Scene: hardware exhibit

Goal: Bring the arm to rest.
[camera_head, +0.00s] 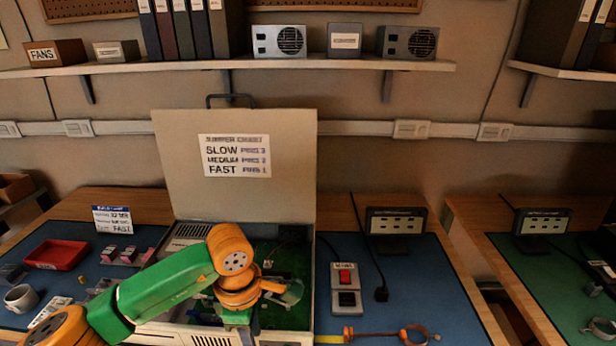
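My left arm comes in from the lower left, green with orange joints, and bends over the open computer case (165,331). My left gripper (287,292) is over the case's interior, above the green board (293,256). Its fingers are small and partly hidden by the orange wrist, so I cannot tell whether they are open or holding anything. My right arm and gripper are not in view.
The case's raised lid (180,150) bears a jumper chart (235,156). A switch box (346,290), orange strap (385,334) and small display (396,222) are at right. The blue mat's right part (420,280) is mostly clear.

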